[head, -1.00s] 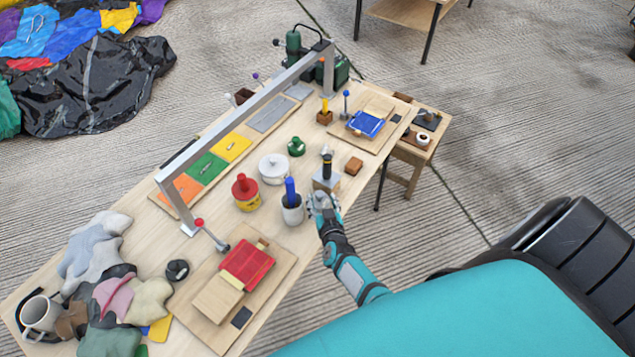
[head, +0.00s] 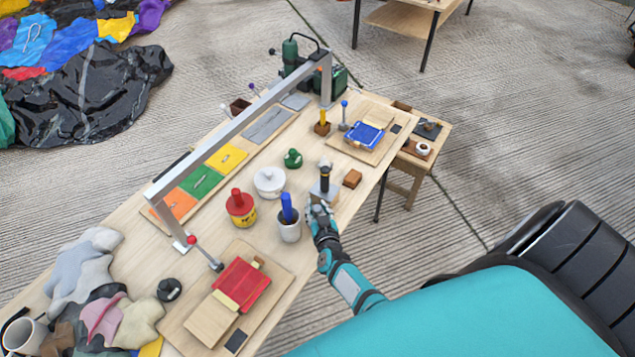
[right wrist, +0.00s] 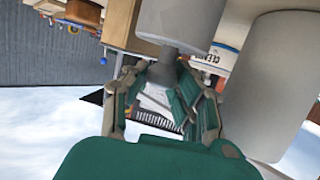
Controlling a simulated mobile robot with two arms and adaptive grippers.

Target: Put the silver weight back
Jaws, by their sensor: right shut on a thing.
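My right gripper (head: 320,210) is at the front edge of the workbench, beside a black-handled tool (head: 325,179). In the right wrist view its fingers (right wrist: 163,88) are closed around the narrow neck of a smooth grey piece, which I take to be the silver weight (right wrist: 180,20). Its wider round body fills the top of that view. In the head view the weight is hard to tell apart from the pale block by the black handle, and I cannot tell whether it touches the bench. My left gripper is in neither view.
A metal arch (head: 240,122) spans the bench (head: 140,238).

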